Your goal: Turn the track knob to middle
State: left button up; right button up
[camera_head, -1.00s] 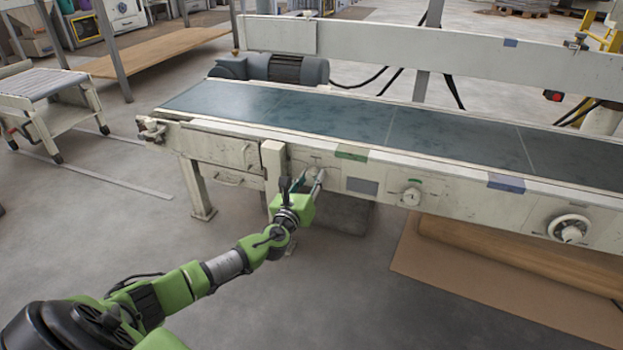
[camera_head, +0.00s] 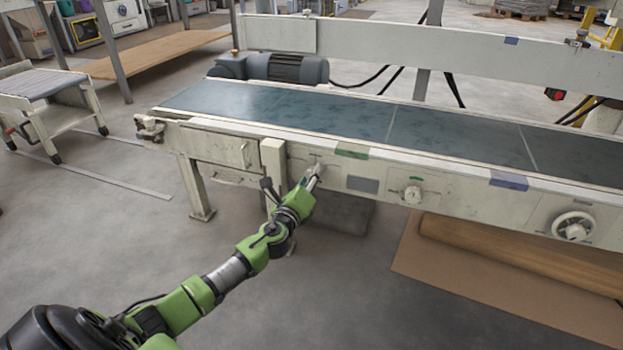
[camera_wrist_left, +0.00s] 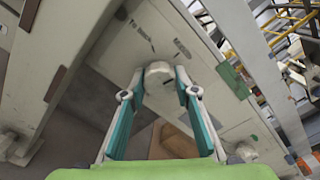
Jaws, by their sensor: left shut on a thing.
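The track knob (camera_wrist_left: 158,70) is a pale round knob on the front panel of the conveyor (camera_head: 440,190). In the left wrist view, small lettering that seems to read "To back" is printed on the panel beside it. My left gripper (camera_wrist_left: 159,80) is shut on this knob, with one teal-and-grey finger on each side. In the head view my left gripper (camera_head: 314,180) reaches up to the panel, just right of a cream upright block, and mostly hides the knob. The knob's pointer direction cannot be made out. My right gripper is not in view.
A second dial (camera_head: 412,195) and a handwheel (camera_head: 573,226) sit further right on the panel. A cream upright block (camera_head: 274,165) stands close left of my gripper. A cardboard sheet (camera_head: 480,270) lies on the floor below right. The floor in front is clear.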

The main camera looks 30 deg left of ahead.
pick_arm(q)
jog(key=shift+n, duration=1.6)
jog(key=o, duration=1.1)
jog(key=shift+s, duration=0.15)
jog(key=v, duration=1.2)
